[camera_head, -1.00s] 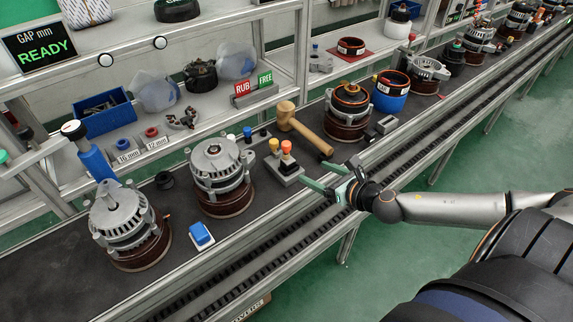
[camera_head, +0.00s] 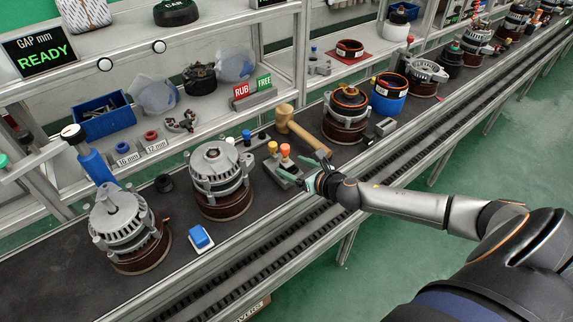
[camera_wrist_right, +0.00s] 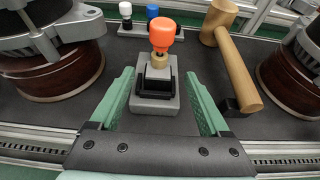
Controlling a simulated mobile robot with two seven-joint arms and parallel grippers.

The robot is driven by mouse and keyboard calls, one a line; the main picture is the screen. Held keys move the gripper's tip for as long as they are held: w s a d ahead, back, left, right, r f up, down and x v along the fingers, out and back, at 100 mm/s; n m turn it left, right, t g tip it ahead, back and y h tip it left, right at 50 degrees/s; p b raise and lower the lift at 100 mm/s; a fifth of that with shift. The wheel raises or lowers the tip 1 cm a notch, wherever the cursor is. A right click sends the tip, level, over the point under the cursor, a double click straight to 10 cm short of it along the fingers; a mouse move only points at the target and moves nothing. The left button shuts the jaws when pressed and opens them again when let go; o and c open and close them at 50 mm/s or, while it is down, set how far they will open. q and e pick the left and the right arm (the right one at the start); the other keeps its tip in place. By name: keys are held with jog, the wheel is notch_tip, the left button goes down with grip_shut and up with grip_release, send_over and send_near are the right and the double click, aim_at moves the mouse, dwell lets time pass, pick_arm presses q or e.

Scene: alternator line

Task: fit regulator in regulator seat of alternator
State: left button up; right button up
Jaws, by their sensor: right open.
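A grey block (camera_head: 283,172) with two upright knobs, orange and yellow, stands on the dark bench. In the right wrist view, the orange knob (camera_wrist_right: 163,32) sits on a brass collar above a black part (camera_wrist_right: 155,82) in the grey block; I cannot tell for sure whether this black part is the regulator. My right gripper (camera_head: 299,168) is open, its green fingers either side of the block with gaps. Alternators with grey housings stand to the left, one in the middle (camera_head: 218,168) and one at far left (camera_head: 125,222). A regulator seat cannot be made out. My left gripper is out of view.
A wooden mallet (camera_head: 305,131) lies just behind the right gripper. Another alternator (camera_head: 346,115) stands beyond it. A blue-topped block (camera_head: 201,237) lies near the bench front. Small black and blue pegs stand behind the grey block. The front rail (camera_head: 270,225) runs along the bench edge.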

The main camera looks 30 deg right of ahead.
aim_at(290, 166)
jog(key=shift+x, duration=1.7)
jog(key=shift+a, duration=0.1)
jog(key=shift+c, duration=0.2)
jog(key=shift+r, duration=0.1)
grip_shut()
